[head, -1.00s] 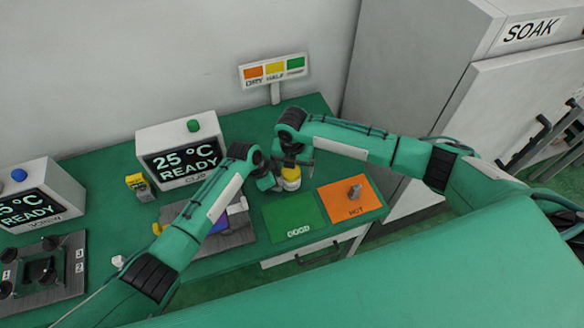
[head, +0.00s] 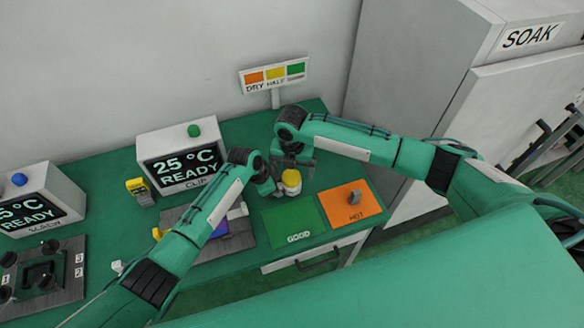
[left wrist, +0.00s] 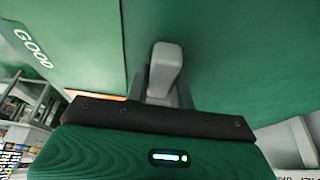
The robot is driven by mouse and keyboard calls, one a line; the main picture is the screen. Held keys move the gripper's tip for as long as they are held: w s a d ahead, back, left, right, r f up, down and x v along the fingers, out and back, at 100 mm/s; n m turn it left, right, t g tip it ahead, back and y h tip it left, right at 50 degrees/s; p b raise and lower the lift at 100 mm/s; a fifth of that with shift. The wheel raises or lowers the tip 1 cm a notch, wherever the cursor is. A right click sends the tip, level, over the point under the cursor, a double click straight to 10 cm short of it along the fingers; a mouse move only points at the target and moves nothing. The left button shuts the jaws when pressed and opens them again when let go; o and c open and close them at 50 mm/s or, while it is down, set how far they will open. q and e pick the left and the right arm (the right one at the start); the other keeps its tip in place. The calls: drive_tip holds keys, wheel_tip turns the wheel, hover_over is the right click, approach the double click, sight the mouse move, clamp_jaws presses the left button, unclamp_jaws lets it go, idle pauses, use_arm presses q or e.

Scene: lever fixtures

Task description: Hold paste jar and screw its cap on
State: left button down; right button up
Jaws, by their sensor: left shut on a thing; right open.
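The paste jar (head: 291,189) is a small pale container standing upright at the back of the green GOOD mat. A yellow cap (head: 291,177) sits on its top; how tightly it sits cannot be told. My left gripper (head: 279,188) is shut on the jar from its left side. My right gripper (head: 298,162) is open and empty, just above and behind the cap, apart from it. In the left wrist view a grey finger (left wrist: 165,70) shows over green; the jar cannot be made out there.
The green GOOD mat (head: 292,222) is bare. The orange HOT mat (head: 340,212) beside it carries a small grey block (head: 354,196). A CLIP display box (head: 180,155) and a DRY/HALF sign (head: 274,74) stand behind. A drawer handle (head: 318,258) is below the table edge.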

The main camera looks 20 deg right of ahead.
sight(292, 177)
wheel_tip(292, 177, up, 12)
drive_tip(key=shift+a, duration=0.1)
drive_tip(key=c, duration=0.3)
drive_tip(key=m+y, duration=0.1)
drive_tip(key=f+m, duration=0.1)
drive_tip(key=m, duration=0.1)
drive_tip(key=shift+w+d+m+y, duration=0.1)
drive_tip(key=shift+d+m+y, duration=0.1)
drive_tip(key=shift+m+y, duration=0.15)
drive_tip(key=shift+c, duration=0.3)
drive_tip(key=d+f+m+y, duration=0.3)
drive_tip(key=d+m, duration=0.2)
drive_tip(key=m, duration=0.3)
drive_tip(key=x, duration=1.2)
drive_tip(key=shift+c, duration=0.4)
